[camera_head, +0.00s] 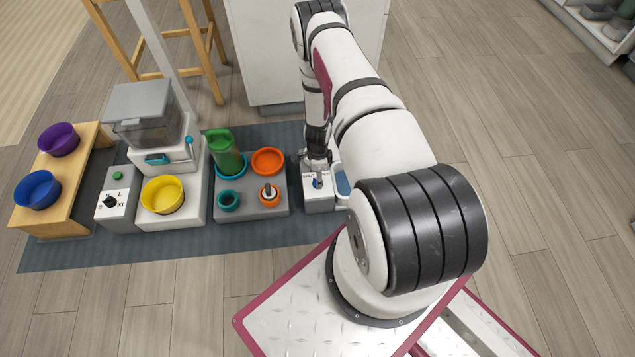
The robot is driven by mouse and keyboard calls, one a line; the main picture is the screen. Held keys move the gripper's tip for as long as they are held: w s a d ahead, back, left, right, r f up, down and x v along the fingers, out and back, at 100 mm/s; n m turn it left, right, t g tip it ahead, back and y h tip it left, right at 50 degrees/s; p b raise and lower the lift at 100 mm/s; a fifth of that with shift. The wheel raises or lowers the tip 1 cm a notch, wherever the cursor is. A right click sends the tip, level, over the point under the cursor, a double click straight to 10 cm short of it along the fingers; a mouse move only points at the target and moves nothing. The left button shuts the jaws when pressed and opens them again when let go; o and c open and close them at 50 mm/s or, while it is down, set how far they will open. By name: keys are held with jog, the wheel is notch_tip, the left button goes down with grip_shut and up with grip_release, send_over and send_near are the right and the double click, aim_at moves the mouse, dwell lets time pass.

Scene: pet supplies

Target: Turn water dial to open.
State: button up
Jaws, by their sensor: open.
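The water dial (317,183) is a small blue knob on the top of a light box (320,204) at the right part of the dark mat. Small dark lettering shows beside the dial, too small to read surely. Its exact pointing direction cannot be told.
Left of the dial, a grey block (252,203) holds a green container (225,152), an orange bowl (268,161) and small rings. Farther left are a feeder (150,115), a yellow bowl (162,194) and a dial box (117,207). A white cabinet (275,55) stands behind.

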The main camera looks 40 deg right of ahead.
jog(key=shift+f+b, duration=0.45)
jog(key=shift+f, duration=1.2)
jog(key=c, duration=1.2)
jog(key=shift+o, duration=0.2)
